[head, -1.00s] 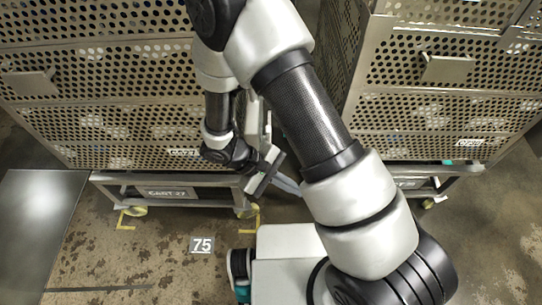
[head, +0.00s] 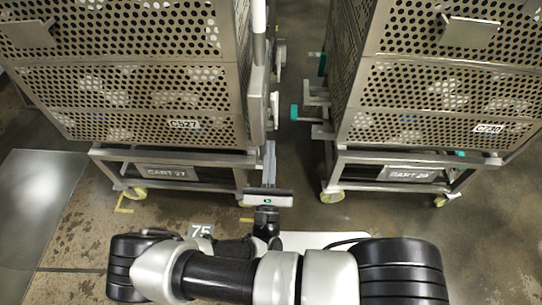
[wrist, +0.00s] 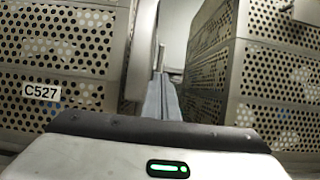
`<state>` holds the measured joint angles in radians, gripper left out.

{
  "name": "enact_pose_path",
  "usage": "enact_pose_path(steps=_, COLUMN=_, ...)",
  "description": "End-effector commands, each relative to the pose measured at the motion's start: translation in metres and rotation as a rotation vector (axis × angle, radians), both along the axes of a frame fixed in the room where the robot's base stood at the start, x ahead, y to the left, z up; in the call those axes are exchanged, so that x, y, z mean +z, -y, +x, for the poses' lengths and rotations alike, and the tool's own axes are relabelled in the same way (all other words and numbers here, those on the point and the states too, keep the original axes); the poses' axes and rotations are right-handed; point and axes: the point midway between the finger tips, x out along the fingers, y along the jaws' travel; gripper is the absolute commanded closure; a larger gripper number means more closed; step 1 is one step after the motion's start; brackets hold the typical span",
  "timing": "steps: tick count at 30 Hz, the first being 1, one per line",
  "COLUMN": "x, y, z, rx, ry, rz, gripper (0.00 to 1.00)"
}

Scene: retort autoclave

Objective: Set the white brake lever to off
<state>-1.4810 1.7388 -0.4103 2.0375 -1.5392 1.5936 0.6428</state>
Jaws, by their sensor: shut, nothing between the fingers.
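A small pale upright piece (head: 275,108) on the right side of the left cart looks like the white brake lever; its setting cannot be read. In the wrist view, a thin pale upright piece (wrist: 161,57) shows just beyond my fingertips; I cannot tell whether it is the same part. My gripper (head: 270,147) points forward into the gap between the carts, low beside the left cart's right edge. In the wrist view its grey fingers (wrist: 161,80) are together with nothing between them. Whether they touch the lever cannot be told.
A teal lever (head: 294,112) sticks out from the right cart into the gap. A white vertical bar (head: 258,16) stands at the left cart's corner.

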Motion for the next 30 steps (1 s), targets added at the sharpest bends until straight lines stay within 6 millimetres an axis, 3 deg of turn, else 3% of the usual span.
enact_pose_path(steps=6, x=0.019, y=0.003, z=0.044, rx=-0.005, ry=0.001, rz=0.002, gripper=1.00)
enact_pose_path(steps=13, x=0.035, y=0.004, z=0.077, rx=-0.005, ry=0.000, rz=0.003, gripper=1.00)
enact_pose_path(steps=19, x=0.042, y=0.004, z=0.090, rx=-0.004, ry=-0.001, rz=0.002, gripper=1.00)
enact_pose_path(steps=30, x=0.043, y=0.004, z=0.091, rx=-0.003, ry=-0.002, rz=0.003, gripper=1.00)
